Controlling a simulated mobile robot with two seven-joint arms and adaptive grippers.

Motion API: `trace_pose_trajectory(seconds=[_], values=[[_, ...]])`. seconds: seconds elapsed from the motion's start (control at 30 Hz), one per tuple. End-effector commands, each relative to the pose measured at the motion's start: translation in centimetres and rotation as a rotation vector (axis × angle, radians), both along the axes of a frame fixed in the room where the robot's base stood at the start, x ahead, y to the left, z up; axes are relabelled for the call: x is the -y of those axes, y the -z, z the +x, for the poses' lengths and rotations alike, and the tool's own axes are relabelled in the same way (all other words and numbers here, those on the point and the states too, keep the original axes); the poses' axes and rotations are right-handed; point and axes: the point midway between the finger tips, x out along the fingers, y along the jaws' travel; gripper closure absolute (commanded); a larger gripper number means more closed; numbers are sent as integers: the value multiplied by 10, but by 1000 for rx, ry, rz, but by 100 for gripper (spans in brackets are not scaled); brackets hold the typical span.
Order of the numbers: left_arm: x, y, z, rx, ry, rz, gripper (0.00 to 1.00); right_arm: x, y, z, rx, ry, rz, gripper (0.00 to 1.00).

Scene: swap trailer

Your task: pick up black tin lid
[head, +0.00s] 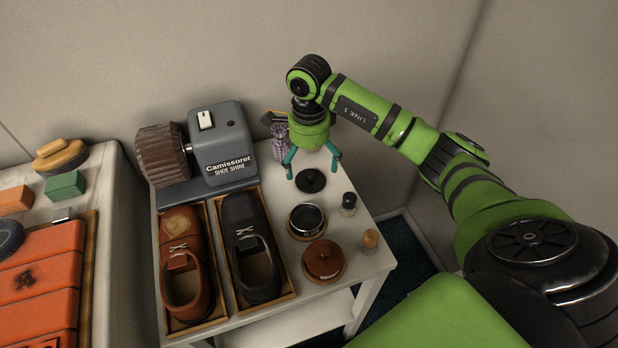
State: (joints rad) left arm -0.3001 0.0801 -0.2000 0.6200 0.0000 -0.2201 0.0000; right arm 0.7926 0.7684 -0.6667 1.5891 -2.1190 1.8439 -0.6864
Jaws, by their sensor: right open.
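The black tin lid (311,181) is a flat dark disc lying on the white table (352,255), behind an open black tin (306,220). My right gripper (312,174) points down with its two teal fingers spread, one on each side of the lid as seen from the head. The gripper is open and empty. I cannot tell exactly how high the fingertips are above the table. My left gripper is not in view.
Brown (186,265) and black (250,250) shoes sit in trays to the left. A grey shoe-shine machine (222,145) and a purple patterned item (280,143) stand behind.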

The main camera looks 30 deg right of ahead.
Motion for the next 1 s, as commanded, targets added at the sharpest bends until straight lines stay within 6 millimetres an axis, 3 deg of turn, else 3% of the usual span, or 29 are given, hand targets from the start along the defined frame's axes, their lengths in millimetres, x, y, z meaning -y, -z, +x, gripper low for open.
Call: trace_pose_trajectory(seconds=[0.3, 0.6, 0.7, 0.77, 1.0], values=[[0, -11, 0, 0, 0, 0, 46, 0, 44, 0, -2, 1, 4, 0], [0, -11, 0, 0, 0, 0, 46, 1, 49, 1, 1, -1, 3, 0], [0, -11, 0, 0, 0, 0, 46, 0, 49, 1, 1, -1, 3, 30], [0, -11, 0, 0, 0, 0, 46, 0, 49, 1, 1, -1, 3, 43], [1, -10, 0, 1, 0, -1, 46, 0, 50, 0, 0, -1, 4, 47]])
